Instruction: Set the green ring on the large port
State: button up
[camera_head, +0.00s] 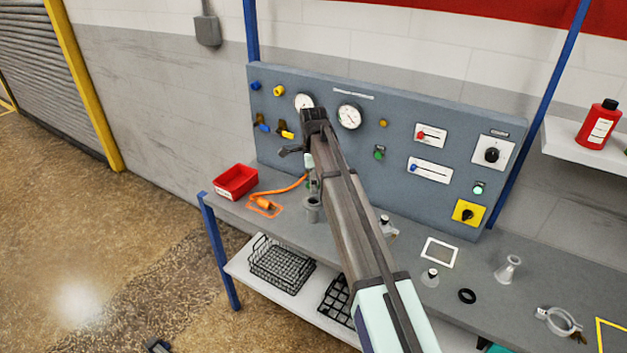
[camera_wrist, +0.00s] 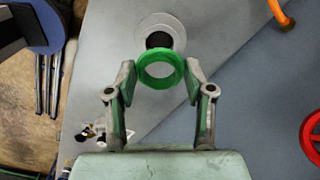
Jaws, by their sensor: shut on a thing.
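My gripper (camera_wrist: 161,73) is shut on the green ring (camera_wrist: 160,84), with a fingertip on each side of it in the wrist view. The ring is held over the bench, its opening facing the camera. In the head view a short grey upright port (camera_head: 312,209) stands on the bench below my arm. My arm hides most of the gripper there, and I cannot make out the ring clearly.
A red bin (camera_head: 236,181) and an orange hose (camera_head: 268,202) are left of the port. The gauge panel (camera_head: 400,115) rises behind. A glass flask (camera_head: 508,269), a black ring (camera_head: 467,296) and a metal clamp (camera_head: 558,321) lie at right on the bench.

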aim_at(313, 202)
jog(key=shift+f+b, duration=1.35)
jog(key=shift+f, duration=1.45)
jog(key=shift+f, duration=0.1)
jog(key=o, duration=0.9)
notch_tip(313, 202, up, 12)
